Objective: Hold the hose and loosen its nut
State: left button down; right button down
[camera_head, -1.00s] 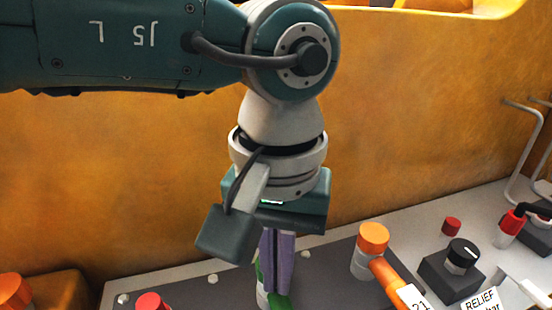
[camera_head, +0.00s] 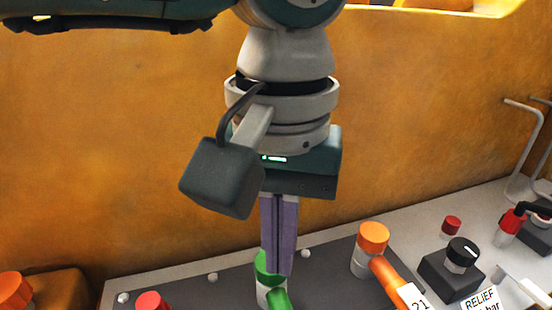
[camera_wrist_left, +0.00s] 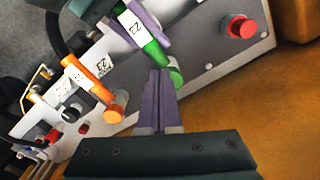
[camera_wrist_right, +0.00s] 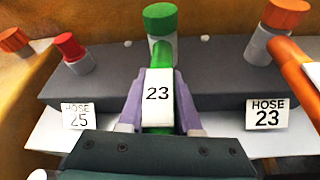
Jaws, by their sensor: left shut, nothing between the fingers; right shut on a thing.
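The green hose (camera_head: 278,298) tops a grey fitting with a green elbow (camera_wrist_right: 161,20). Its light grey nut (camera_wrist_right: 162,47) shows below the elbow, on the dark block. A white tag reading 23 (camera_wrist_right: 158,92) is on the hose. My right gripper (camera_wrist_right: 158,112) is shut on the green hose at the tag, one purple finger on each side. My left gripper (camera_head: 280,272) points down, shut and empty, its fingertips just by the green elbow and partly covering it in the head view. In the left wrist view its closed fingertips (camera_wrist_left: 160,72) appear beside the elbow; whether they touch is unclear.
An orange hose (camera_head: 388,275) tagged 21 stands to the right. Red caps (camera_head: 152,302) and a black knob (camera_head: 462,251) are nearby. Plates read HOSE 25 (camera_wrist_right: 78,116) and HOSE 23 (camera_wrist_right: 267,114). An orange wall (camera_head: 120,150) rises behind the panel.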

aim_at(256, 265)
pick_arm(q)
notch_tip(256, 265, up, 2)
jog(key=shift+r, duration=0.1)
jog(key=shift+w+a+f, duration=0.1)
jog(key=shift+a+f, duration=0.4)
jog(key=shift+f, duration=0.5)
jog(key=shift+w+a+f, duration=0.15)
jog(key=shift+a+f, duration=0.3)
jog(key=shift+f, duration=0.6)
jog(key=shift+w+a+f, duration=0.1)
jog(key=shift+a+f, duration=0.4)
jog(key=shift+f, duration=0.5)
jog(key=shift+w+d, duration=0.25)
jog(key=shift+w, duration=0.05)
